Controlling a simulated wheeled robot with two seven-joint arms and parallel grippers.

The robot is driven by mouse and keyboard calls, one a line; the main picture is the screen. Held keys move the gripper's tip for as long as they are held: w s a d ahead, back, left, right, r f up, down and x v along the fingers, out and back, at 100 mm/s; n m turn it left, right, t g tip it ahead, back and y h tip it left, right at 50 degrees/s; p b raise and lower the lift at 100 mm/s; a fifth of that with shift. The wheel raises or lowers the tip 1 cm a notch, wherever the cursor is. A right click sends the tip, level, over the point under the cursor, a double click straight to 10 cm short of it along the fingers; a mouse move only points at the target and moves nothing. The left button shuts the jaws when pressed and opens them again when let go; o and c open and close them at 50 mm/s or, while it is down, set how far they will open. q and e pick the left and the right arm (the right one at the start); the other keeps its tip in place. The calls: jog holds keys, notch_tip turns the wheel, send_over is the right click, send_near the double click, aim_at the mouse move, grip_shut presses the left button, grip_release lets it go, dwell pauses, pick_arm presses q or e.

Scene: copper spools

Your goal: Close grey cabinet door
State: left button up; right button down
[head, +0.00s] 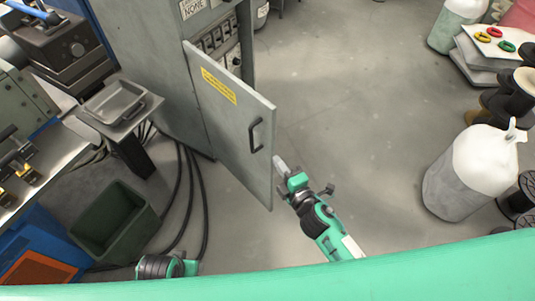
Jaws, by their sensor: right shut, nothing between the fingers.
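The grey cabinet (150,45) stands at the upper left, with a row of switches (222,37) showing inside its opening. Its grey door (225,123) stands open, swung out toward me, with a yellow label and a dark handle (256,135) near its free edge. My right gripper (279,163) is shut and empty, just right of the door's free edge and below the handle. I cannot tell whether it touches the door. Part of my left arm (165,268) shows at the bottom left; its fingers are hidden.
A dark green bin (115,222) and black cables (190,200) lie on the floor left of the door. A small stand with a tray (118,103) is beside the cabinet. The middle floor is clear.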

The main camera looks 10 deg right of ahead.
aim_at(263, 138)
jog(key=shift+n, duration=0.3)
jog(key=x, duration=0.3)
jog(key=r+x, duration=0.1)
jog(key=x, duration=0.5)
jog(key=shift+w+a+r, duration=0.3)
jog(key=shift+a+r, duration=0.1)
jog(key=shift+d, duration=0.1)
